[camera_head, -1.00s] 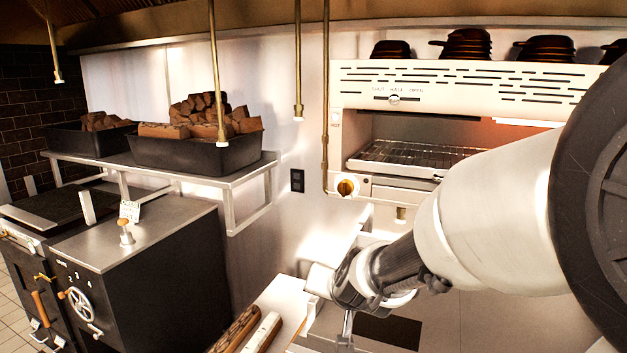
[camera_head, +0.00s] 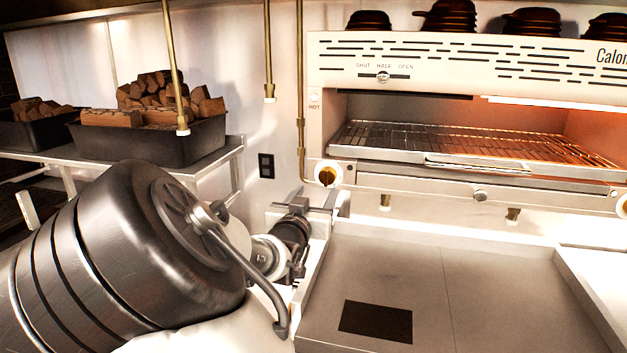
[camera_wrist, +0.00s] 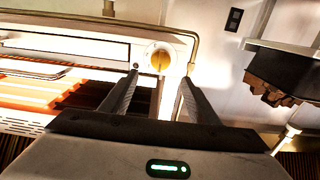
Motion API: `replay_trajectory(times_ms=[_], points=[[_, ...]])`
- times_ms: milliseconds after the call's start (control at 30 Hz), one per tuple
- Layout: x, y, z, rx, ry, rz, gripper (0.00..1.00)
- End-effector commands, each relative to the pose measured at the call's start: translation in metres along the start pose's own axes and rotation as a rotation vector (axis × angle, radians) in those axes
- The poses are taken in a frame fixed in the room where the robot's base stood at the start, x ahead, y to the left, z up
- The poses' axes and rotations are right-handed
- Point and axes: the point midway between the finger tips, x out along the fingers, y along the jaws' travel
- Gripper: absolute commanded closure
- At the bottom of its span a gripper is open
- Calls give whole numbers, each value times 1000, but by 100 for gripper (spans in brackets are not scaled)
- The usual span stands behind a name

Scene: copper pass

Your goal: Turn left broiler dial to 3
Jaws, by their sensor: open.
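The left broiler dial (camera_head: 328,173) is a brass knob on a round white plate at the broiler's lower left corner. In the wrist view the dial (camera_wrist: 160,60) shows just beyond and between the fingertips. Its marks are too small to read. My gripper (camera_head: 322,203) is below and slightly left of the dial in the head view. In the wrist view its two fingers (camera_wrist: 159,82) are apart, with nothing between them, and point toward the dial. The fingers look clear of it, though the exact distance is hard to judge. The broiler (camera_head: 480,85) glows orange inside.
A brass pipe (camera_head: 301,90) runs down the wall and bends toward the dial's left side. A shelf with a black tub (camera_head: 150,140) of wood chunks stands left. A pale raised-edge counter (camera_head: 470,290) lies below the broiler. Another dial (camera_head: 622,206) is at the right edge.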

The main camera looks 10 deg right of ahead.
Motion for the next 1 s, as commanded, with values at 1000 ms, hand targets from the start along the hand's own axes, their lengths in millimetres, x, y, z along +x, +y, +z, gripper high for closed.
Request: replay_trajectory(times_ms=[1000], points=[[103, 0, 0, 0, -2, -1, 58]])
